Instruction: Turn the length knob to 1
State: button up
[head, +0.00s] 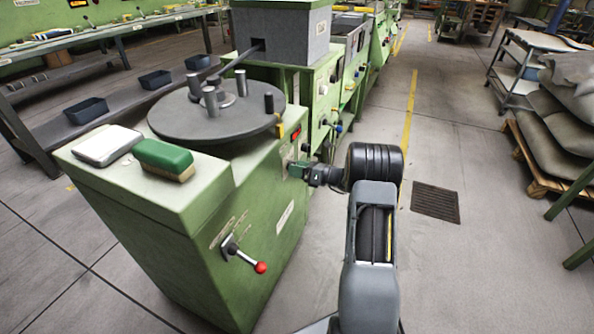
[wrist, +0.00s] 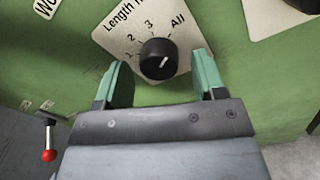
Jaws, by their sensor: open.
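The length knob (wrist: 158,60) is black and round, on a white dial plate (wrist: 112,38) marked "Length", 1, 2, 3 and All. Its short white pointer line slants to the upper right, appearing to face All. My gripper (wrist: 161,68) is open, with one green finger on each side of the knob. Gaps show between the fingers and the knob, and nothing is gripped. In the head view my gripper (head: 300,171) is at the right side of the green machine (head: 180,255); the knob is hidden there.
A lever with a red ball (head: 261,267) sticks out of the machine's front, and also shows at lower left in the wrist view (wrist: 48,155). A grey turntable (head: 215,121), a green brush (head: 163,157) and a white pad (head: 106,145) are on top.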

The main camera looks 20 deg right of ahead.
dwell(0.3)
jog(key=c, duration=0.9)
jog(key=shift+n, duration=0.3)
jog(key=shift+w+r+n+t+h+b, duration=0.1)
jog(key=shift+n+h+b, duration=0.15)
jog(key=shift+n+b, duration=2.55)
jog(key=shift+s+n+t+h+b, duration=0.2)
jog(key=shift+n+b, duration=0.9)
jog(key=shift+n, duration=3.45)
jog(key=shift+w+r+n+h+b, duration=0.1)
jog(key=shift+w+n+h+b, duration=0.2)
jog(key=shift+n+b, duration=2.5)
jog(key=shift+s+n+p, duration=0.1)
jog(key=shift+n+p, duration=0.75)
jog(key=shift+n, duration=0.3)
